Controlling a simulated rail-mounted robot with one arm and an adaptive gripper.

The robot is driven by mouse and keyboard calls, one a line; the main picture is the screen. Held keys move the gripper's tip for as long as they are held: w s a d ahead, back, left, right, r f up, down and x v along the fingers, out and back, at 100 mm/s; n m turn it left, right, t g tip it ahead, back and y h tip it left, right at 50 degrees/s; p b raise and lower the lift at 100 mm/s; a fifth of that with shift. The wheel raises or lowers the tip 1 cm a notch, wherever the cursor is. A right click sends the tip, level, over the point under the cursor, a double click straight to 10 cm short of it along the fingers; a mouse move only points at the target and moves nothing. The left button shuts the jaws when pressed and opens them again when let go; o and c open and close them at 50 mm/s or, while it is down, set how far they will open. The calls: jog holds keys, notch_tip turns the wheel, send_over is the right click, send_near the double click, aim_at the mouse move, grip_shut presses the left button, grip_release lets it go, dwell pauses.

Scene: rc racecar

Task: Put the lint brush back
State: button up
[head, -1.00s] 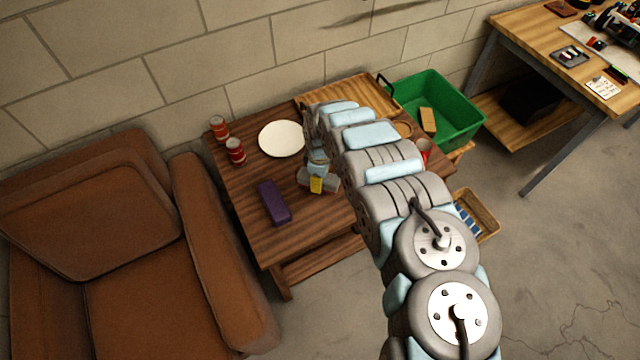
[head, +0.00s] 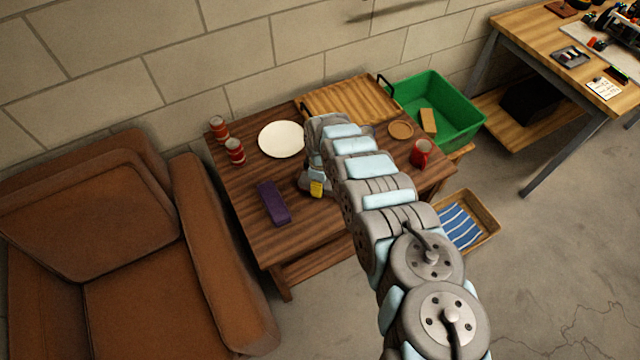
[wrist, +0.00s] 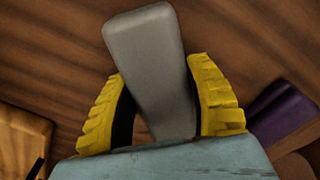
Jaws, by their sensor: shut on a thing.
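My gripper (wrist: 155,72) has its yellow fingers on either side of a long grey block with rounded corners, which I take to be the lint brush (wrist: 150,45). It is shut on the block, which sticks out past the fingertips over the dark wooden table. In the head view my gripper (head: 316,188) is over the middle of the table (head: 245,220), just right of a purple case (head: 272,203). There my wrist hides most or all of the grey block. I cannot tell whether the block touches the table.
Two red cans (head: 234,151) and a white plate (head: 282,139) are at the table's back left. A wooden tray (head: 350,100), a coaster (head: 401,129) and a red mug (head: 421,152) are at the right. Beyond are a green bin (head: 460,125) and a basket (head: 487,222) with striped cloth.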

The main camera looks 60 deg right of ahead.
jog(key=shift+f, duration=0.15)
jog(key=o, duration=1)
jog(key=shift+r+p, duration=0.4)
jog(key=shift+r, duration=5.75)
